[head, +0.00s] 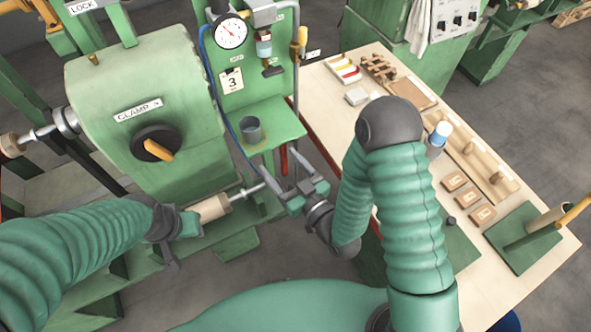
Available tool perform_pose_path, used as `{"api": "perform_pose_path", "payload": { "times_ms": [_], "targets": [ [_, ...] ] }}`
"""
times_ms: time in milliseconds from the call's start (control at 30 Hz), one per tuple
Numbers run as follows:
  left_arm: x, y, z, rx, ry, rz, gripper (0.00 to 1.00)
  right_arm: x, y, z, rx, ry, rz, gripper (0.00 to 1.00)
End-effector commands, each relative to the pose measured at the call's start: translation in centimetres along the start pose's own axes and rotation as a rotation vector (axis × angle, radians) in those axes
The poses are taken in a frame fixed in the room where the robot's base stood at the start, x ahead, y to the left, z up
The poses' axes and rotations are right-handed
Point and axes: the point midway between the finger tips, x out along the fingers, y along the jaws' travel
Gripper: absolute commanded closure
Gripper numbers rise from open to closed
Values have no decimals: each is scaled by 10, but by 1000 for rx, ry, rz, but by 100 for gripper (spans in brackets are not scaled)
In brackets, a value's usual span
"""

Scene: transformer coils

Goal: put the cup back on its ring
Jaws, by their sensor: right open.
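A grey metal cup (251,130) stands upright on the green shelf (284,124) below the gauge panel. A thin yellowish ring (263,148) shows on the shelf at the cup's near side. I cannot tell whether the cup is centred on it. My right gripper (301,189) is open and empty, in front of and below the shelf, apart from the cup. My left gripper (188,224) is at the lower left, beside a cream cylinder (212,208) on the machine's spindle. Its fingers are too unclear to tell whether they hold it.
A green machine with a clamp knob (155,146) stands left. A pressure gauge (231,32) and a blue hose are above the shelf. A red-handled item hangs below the shelf.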

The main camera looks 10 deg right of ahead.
Motion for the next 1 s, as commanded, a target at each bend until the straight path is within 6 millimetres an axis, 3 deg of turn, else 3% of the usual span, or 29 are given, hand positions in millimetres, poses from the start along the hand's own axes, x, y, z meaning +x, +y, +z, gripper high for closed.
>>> {"api": "perform_pose_path", "payload": {
  "times_ms": [167, 267, 367, 467, 533, 633, 733, 833, 1000],
  "targets": [
    [0, 0, 0, 0, 0, 0, 64, 2, 3, 2, -13, -38, -2, 28],
    [0, 0, 0, 0, 0, 0, 64, 8, 15, 14, -48, -179, 3, 28],
    [0, 0, 0, 0, 0, 0, 64, 2, 42, 30, -72, -414, 48, 28],
    [0, 0, 0, 0, 0, 0, 64, -27, 74, 40, -47, -670, 135, 28],
    [0, 0, 0, 0, 0, 0, 64, -58, 90, 40, 5, -841, 207, 28],
    [0, 0, 0, 0, 0, 0, 64, -110, 98, 32, 112, -1052, 299, 28],
    [0, 0, 0, 0, 0, 0, 64, -153, 92, 22, 214, -1202, 355, 28],
    [0, 0, 0, 0, 0, 0, 64, -177, 84, 15, 278, -1287, 379, 28],
    [0, 0, 0, 0, 0, 0, 64, -186, 80, 14, 300, -1319, 384, 28]
  ]
}}
